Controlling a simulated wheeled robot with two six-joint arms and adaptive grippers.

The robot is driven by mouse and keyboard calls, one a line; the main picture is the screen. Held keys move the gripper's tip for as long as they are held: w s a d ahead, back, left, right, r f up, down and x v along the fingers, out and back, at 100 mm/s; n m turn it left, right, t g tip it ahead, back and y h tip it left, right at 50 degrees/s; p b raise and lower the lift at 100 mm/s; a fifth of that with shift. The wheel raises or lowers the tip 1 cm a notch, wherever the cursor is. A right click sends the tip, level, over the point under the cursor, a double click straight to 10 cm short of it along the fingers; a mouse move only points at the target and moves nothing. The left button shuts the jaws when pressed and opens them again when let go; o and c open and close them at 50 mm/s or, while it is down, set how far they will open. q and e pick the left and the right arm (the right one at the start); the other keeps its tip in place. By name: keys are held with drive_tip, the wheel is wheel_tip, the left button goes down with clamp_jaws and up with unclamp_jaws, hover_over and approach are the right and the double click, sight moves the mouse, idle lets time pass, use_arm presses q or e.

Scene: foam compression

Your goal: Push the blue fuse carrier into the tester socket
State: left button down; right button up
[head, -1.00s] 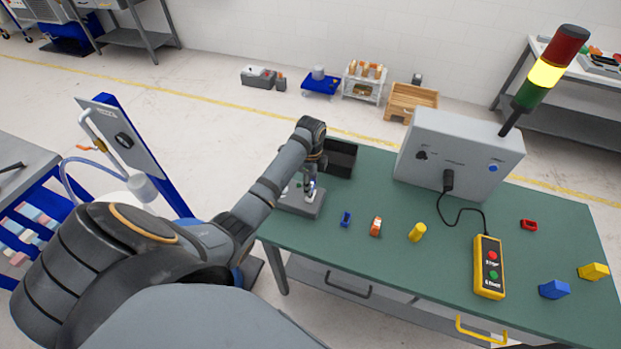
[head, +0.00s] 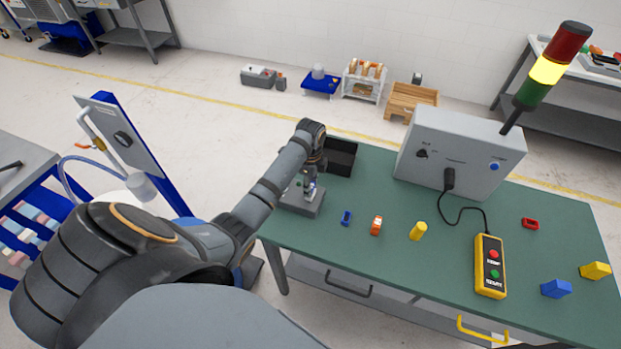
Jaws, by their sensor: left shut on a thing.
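My left gripper (head: 309,188) points down over the grey tester base (head: 301,205) at the table's left end. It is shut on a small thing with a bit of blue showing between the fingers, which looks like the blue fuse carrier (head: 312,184). The fingers and wrist hide most of it and the socket, so I cannot tell how deep it sits. Another small blue piece (head: 346,218) stands on the green table just right of the base. My right gripper is not in view.
A black open bin (head: 341,158) is behind the gripper. An orange-and-white piece (head: 376,226) and a yellow cylinder (head: 418,231) stand to the right on the table (head: 400,270). Further right are a grey control box (head: 460,150) and a yellow button pendant (head: 490,266) on a cable.

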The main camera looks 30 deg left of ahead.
use_arm(q)
drive_tip(key=shift+f, duration=0.45)
drive_tip(key=c, duration=0.7)
unclamp_jaws()
drive_tip(key=shift+r+p, duration=0.45)
drive_tip(key=shift+r, duration=2.6)
drive_tip(key=shift+f, duration=0.1)
